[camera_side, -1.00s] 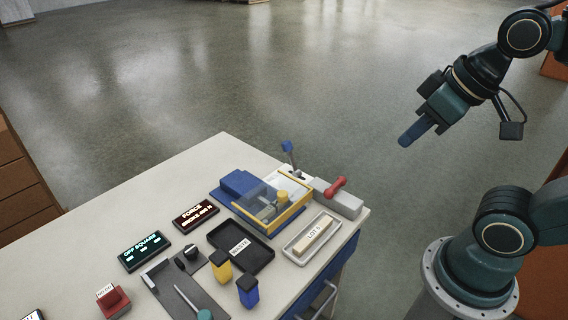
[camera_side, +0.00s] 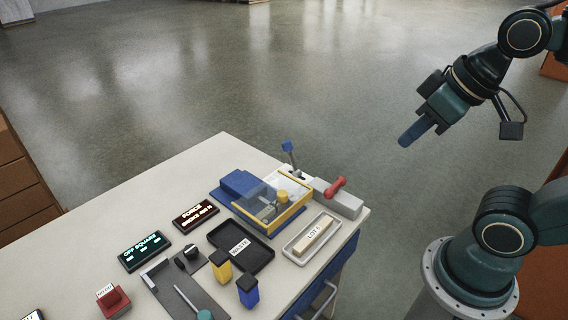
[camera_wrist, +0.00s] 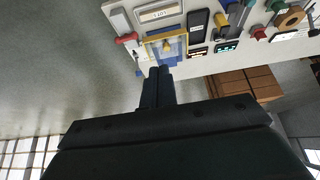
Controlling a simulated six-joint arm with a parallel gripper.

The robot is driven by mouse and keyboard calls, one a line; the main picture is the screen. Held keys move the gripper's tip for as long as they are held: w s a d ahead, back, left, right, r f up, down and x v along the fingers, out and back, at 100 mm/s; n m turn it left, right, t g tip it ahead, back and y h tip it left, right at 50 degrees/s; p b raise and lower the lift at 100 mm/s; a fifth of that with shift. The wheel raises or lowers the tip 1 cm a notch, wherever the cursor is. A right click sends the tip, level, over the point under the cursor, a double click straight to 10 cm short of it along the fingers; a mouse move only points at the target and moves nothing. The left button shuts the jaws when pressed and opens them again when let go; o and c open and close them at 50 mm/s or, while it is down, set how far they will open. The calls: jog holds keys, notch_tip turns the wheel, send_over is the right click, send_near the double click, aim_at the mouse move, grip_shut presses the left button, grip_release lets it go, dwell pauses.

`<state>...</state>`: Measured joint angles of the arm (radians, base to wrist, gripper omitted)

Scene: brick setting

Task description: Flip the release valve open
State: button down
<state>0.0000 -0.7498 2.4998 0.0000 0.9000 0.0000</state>
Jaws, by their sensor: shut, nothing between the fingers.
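A grey block with a red handle (camera_side: 336,187) sits at the right end of the bench. Behind it stands a thin lever with a blue tip (camera_side: 287,146), tilted a little. No label shows which of these is the release valve. In the wrist view the red handle (camera_wrist: 126,38) is up and left of my fingers. My gripper (camera_side: 404,141) is shut and empty, in the air to the right of the bench and well clear of it. In the wrist view its fingers (camera_wrist: 159,72) are together.
A blue machine with a clear, yellow-framed cover (camera_side: 303,211) stands beside the red handle. A "LOT 5" tray (camera_side: 290,252), a black "WASTE" tray (camera_side: 265,262), yellow (camera_side: 220,266) and blue (camera_side: 248,292) containers and two displays (camera_side: 145,251) fill the bench nearby.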

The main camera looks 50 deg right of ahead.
jog(key=w+d+f+m+g, duration=0.1)
jog(key=w+d+g, duration=0.2)
jog(key=w, duration=0.7)
jog(key=w+d+f+m+g, duration=0.1)
jog(key=w+d+g, duration=0.15)
jog(key=w, duration=0.75)
jog(key=w+d+f+g, duration=0.1)
jog(key=w+d+f, duration=0.2)
jog(key=f, duration=0.3)
jog(key=w+d+f+m+g+y, duration=0.1)
jog(key=w+d+f+g, duration=0.1)
jog(key=f, duration=0.5)
jog(key=w+d+f+m+g, duration=0.1)
jog(key=w+d+f, duration=0.3)
jog(key=w+f, duration=0.2)
jog(key=shift+d+f+y, duration=0.25)
jog(key=shift+d+y, duration=0.05)
jog(key=shift+d, duration=0.1)
jog(key=shift+f, duration=0.1)
